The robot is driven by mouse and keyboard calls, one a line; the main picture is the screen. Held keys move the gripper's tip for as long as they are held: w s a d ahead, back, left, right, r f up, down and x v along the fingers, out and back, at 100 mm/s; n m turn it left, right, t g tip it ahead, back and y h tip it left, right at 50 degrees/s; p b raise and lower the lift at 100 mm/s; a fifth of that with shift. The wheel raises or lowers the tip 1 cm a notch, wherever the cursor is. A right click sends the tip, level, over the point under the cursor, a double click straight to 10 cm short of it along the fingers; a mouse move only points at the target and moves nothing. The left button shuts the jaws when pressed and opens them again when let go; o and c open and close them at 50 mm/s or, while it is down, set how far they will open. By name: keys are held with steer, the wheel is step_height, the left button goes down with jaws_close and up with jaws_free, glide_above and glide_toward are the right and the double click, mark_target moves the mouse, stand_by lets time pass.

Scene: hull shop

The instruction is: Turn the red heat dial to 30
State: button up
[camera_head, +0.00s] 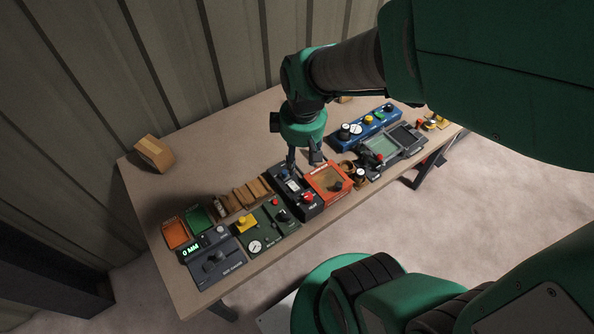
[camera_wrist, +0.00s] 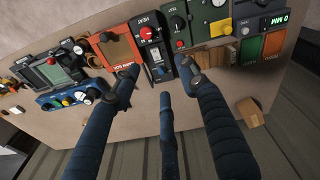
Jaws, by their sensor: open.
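The red heat dial (camera_wrist: 146,33) sits on a black panel (camera_wrist: 170,48) lettered HEAT in the wrist view, where the panel appears upside down. White marks ring the dial, but its setting is too small to read. In the head view the dial (camera_head: 308,197) is at the panel's front end. My gripper (camera_head: 303,160) is above the far part of this panel, pointing down. In the wrist view my gripper (camera_wrist: 157,78) has its dark fingers spread, with nothing between them. The fingers appear apart from the dial.
An orange-red box (camera_head: 327,183) stands right beside the panel, and a green panel (camera_head: 267,228) with a yellow knob is left. A grey unit (camera_head: 215,262) reads 0 MM. A blue panel (camera_head: 368,124) with knobs is farther right. The table's back strip is mostly clear.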

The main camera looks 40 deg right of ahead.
steer(key=n+g, duration=0.2)
glide_above(308, 196)
step_height(308, 196, down, 7)
steer(key=shift+w+d+p, duration=0.2)
steer(key=shift+p, duration=0.2)
step_height(308, 196, down, 14)
steer(key=shift+s+a+r+b, duration=0.1)
steer(key=shift+a+b, duration=0.05)
steer(key=shift+b, duration=1)
jaws_close()
